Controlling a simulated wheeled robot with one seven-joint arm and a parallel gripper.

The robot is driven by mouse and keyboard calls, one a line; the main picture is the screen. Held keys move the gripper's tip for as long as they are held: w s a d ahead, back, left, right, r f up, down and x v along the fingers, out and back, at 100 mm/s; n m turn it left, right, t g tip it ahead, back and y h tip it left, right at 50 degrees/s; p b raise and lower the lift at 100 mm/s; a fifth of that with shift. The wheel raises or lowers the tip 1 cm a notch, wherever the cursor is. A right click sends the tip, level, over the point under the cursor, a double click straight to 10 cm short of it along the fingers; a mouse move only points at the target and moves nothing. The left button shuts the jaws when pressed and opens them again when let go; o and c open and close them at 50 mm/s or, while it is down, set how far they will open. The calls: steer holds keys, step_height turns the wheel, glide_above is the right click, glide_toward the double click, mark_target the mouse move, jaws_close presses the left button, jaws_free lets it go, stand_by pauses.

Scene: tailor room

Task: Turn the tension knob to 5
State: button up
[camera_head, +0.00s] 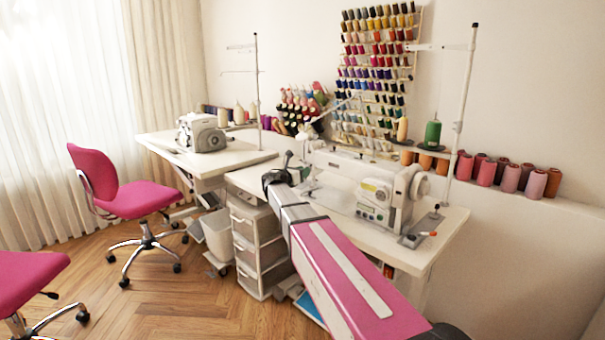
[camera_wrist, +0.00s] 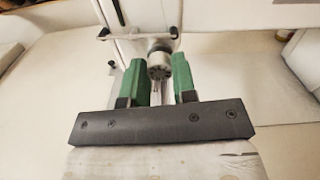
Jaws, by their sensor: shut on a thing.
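The tension knob (camera_wrist: 159,66) is a small grey round part on the front of the white sewing machine (camera_head: 360,185). In the wrist view it sits between the two green fingers of my gripper (camera_wrist: 158,78), which is shut on it. Any numbers on the knob are too small to read, so its setting cannot be told. In the head view, my gripper (camera_head: 287,160) is at the left end of the machine's head, and the knob itself cannot be made out there.
The machine stands on a white table (camera_head: 440,228), with a thread stand at its right. A drawer unit (camera_head: 258,245) is below. A second machine (camera_head: 203,133) stands on the table behind. Pink chairs (camera_head: 95,180) are at left. A spool rack (camera_head: 378,70) hangs on the wall.

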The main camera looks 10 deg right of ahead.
steer(key=m, duration=2.3)
steer(key=shift+m, duration=0.4)
stand_by(0.5)
steer(key=o, duration=0.9)
